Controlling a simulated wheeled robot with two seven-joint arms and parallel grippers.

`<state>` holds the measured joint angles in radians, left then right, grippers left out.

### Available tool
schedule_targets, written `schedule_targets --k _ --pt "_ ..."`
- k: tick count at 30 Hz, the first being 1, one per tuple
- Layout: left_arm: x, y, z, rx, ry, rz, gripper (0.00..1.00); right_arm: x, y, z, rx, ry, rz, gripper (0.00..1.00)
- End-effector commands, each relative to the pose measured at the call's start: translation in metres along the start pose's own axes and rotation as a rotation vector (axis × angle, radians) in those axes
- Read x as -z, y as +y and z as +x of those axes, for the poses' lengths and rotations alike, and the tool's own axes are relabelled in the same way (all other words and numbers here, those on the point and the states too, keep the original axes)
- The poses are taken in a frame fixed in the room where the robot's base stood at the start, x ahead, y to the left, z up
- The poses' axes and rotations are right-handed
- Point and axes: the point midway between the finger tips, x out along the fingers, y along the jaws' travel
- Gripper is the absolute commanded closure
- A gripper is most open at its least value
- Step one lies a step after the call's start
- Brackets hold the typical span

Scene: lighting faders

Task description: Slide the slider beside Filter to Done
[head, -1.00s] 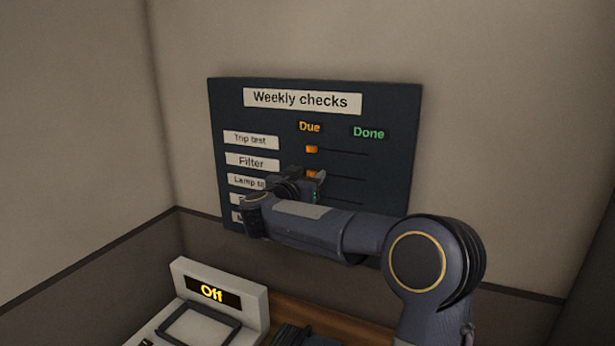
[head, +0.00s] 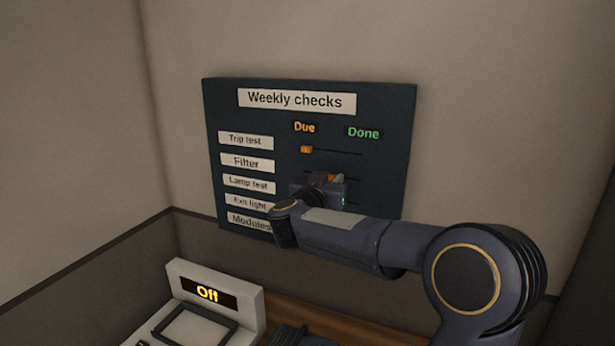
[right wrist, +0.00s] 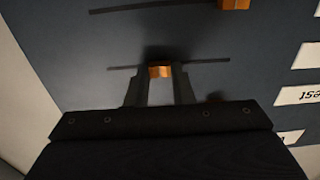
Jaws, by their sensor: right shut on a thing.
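The dark Weekly checks board (head: 385,100) hangs on the wall, with Due (head: 304,127) on the left and Done (head: 363,132) on the right. The Filter label (head: 246,162) is second from the top. The orange slider knob beside Filter (head: 335,177) sits a little past the middle of its track, toward Done. My right gripper (head: 333,182) is shut on this knob. The right wrist view shows the orange knob (right wrist: 160,71) between both fingers, with track visible on either side. My left gripper is out of view.
The Trip test slider (head: 306,149) is at its Due end, above my gripper. My right arm hides parts of the lower rows. Another orange knob (right wrist: 235,4) shows at the top of the right wrist view. A pale console reading Off (head: 209,291) stands below the board.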

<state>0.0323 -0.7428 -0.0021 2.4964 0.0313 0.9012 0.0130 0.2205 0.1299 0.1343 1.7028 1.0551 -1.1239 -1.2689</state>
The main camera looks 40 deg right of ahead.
Motion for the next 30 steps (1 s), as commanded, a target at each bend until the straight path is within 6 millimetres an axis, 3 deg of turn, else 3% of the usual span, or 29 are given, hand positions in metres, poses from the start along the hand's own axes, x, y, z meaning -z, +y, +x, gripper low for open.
schedule_targets --k 1,6,18,19,23,30 --pt "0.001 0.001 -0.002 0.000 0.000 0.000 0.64 0.003 0.017 0.000 -0.006 0.003 0.001 1.00" --pt "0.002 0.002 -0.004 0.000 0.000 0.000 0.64 0.002 0.048 0.000 -0.005 0.002 0.002 1.00" --pt "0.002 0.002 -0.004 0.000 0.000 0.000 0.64 0.000 0.057 0.000 -0.006 0.000 0.002 1.00" --pt "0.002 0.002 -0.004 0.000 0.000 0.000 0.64 0.000 0.057 0.000 -0.006 0.000 0.002 0.76" --pt "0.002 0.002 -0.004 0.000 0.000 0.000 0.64 0.000 0.057 0.000 -0.005 0.000 0.002 0.59" --pt "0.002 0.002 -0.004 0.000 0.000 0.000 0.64 0.000 0.056 0.000 -0.002 0.000 0.002 0.56"
